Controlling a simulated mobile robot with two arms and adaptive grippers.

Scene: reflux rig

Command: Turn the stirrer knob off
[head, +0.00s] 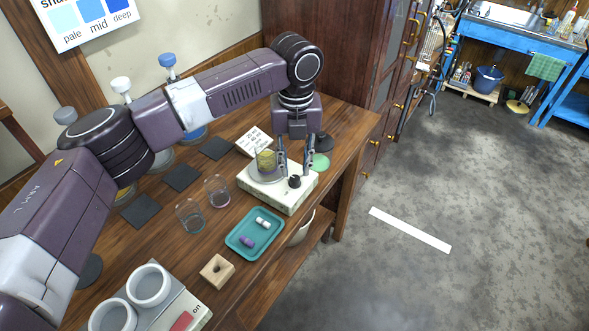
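The stirrer (262,196) is a pale, boxy hotplate near the front edge of the wooden bench. Its small black knob (295,182) is on the top, toward the right side. My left gripper (294,172) points down over the stirrer, its two fingers apart. The knob shows in the gap between the fingertips; I cannot tell if either finger touches it. The knob's pointer mark is too small to read. My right gripper is not in view.
A teal tray (234,250) with small vials lies in front of the stirrer. Two glass beakers (190,217) stand to its left. A wooden block (217,271) and a two-cup unit (172,309) are nearer.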

